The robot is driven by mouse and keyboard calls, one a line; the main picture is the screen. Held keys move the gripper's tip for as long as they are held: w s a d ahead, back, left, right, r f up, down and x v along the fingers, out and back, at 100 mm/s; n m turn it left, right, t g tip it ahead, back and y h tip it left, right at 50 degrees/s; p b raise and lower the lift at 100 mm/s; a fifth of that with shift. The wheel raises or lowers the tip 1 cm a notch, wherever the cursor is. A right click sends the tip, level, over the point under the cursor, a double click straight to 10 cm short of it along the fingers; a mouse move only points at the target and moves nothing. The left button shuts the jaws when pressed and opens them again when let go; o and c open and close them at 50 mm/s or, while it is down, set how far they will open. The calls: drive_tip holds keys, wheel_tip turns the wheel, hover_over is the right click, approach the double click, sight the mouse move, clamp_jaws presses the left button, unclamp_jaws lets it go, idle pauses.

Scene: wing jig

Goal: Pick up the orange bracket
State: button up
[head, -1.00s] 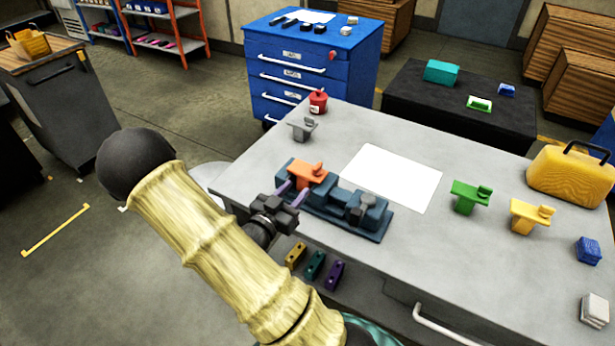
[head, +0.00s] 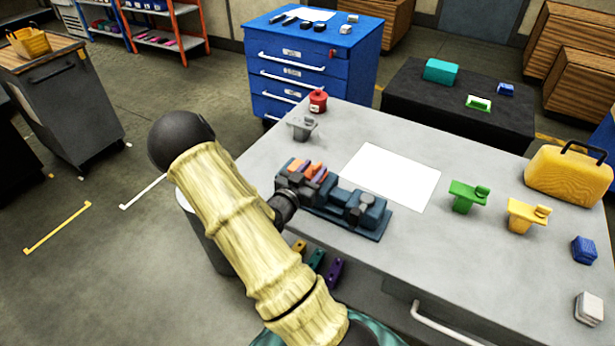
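The orange bracket (head: 314,167) sits at the left end of the dark blue jig (head: 372,234) on the grey workbench. It is partly hidden behind my gripper. The bracket does not look lifted off the jig.
A grey bracket (head: 302,128) and a red canister (head: 318,101) stand behind the jig. A white sheet (head: 392,178) lies to the right. Green (head: 466,196) and yellow (head: 525,214) brackets and a yellow case (head: 570,178) stand further right. Small coloured blocks (head: 334,272) sit below the bench's front edge.

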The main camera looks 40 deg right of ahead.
sight(321, 162)
drive_tip(key=shift+p+x, duration=0.5)
drive_tip(key=shift+x, duration=1.75)
drive_tip(key=shift+f, duration=0.15)
clamp_jaws()
